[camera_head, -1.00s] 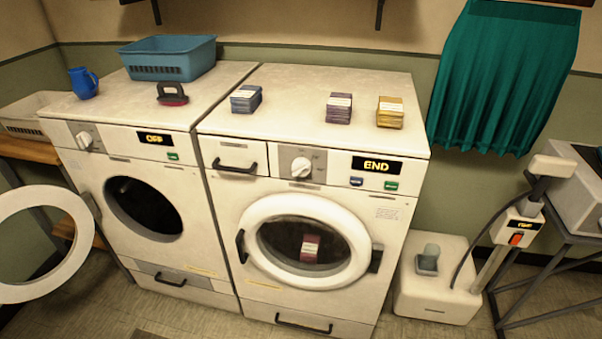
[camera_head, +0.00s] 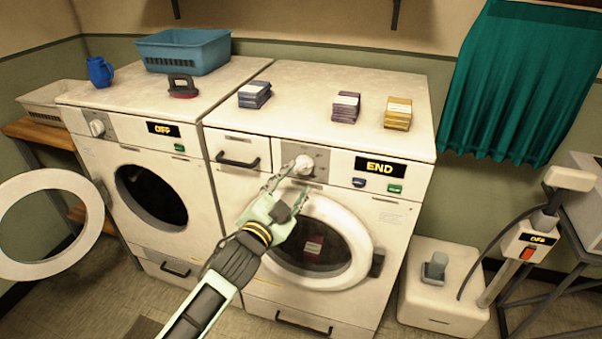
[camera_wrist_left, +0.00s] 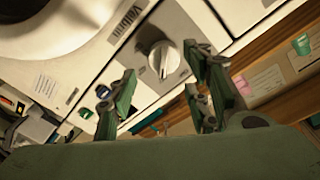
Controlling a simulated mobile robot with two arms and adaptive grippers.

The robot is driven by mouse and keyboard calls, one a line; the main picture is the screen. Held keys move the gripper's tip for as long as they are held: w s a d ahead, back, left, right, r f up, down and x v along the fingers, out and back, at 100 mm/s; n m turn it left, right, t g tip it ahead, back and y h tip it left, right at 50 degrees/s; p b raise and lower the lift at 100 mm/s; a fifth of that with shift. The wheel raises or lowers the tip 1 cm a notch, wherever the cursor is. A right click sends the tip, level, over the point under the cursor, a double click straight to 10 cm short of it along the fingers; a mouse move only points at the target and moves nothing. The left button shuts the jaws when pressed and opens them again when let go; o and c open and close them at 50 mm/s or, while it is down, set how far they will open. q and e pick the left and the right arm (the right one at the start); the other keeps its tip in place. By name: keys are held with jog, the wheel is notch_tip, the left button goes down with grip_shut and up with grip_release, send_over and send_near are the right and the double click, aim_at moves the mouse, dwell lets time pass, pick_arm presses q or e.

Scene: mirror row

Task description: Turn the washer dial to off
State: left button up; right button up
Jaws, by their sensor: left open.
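The white front-loading machine on the right (camera_head: 395,240) has a lit display reading END (camera_head: 380,167) and a round white dial (camera_head: 304,164) on a grey panel. Its door is closed, with a reddish item visible behind the glass. My left gripper (camera_head: 286,184) is open and empty in front of this panel, its fingertips close to the dial. In the left wrist view the dial (camera_wrist_left: 163,57) shows between and beyond the two spread fingers (camera_wrist_left: 160,82). I cannot tell whether they touch it. My right gripper is not in view.
The left machine (camera_head: 100,165) reads OFF and its round door (camera_head: 20,262) hangs open. A blue basket (camera_head: 183,58), a blue jug (camera_head: 100,71), a dark-red-based brush (camera_head: 182,88) and several card stacks (camera_head: 398,114) stand on top. A white floor unit (camera_head: 430,300) is at right.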

aim_at(304, 170)
pick_arm(q)
jog(key=shift+x, duration=2.55)
jog(key=shift+c, duration=0.3)
jog(key=shift+f, duration=0.15)
jog(key=c, duration=1)
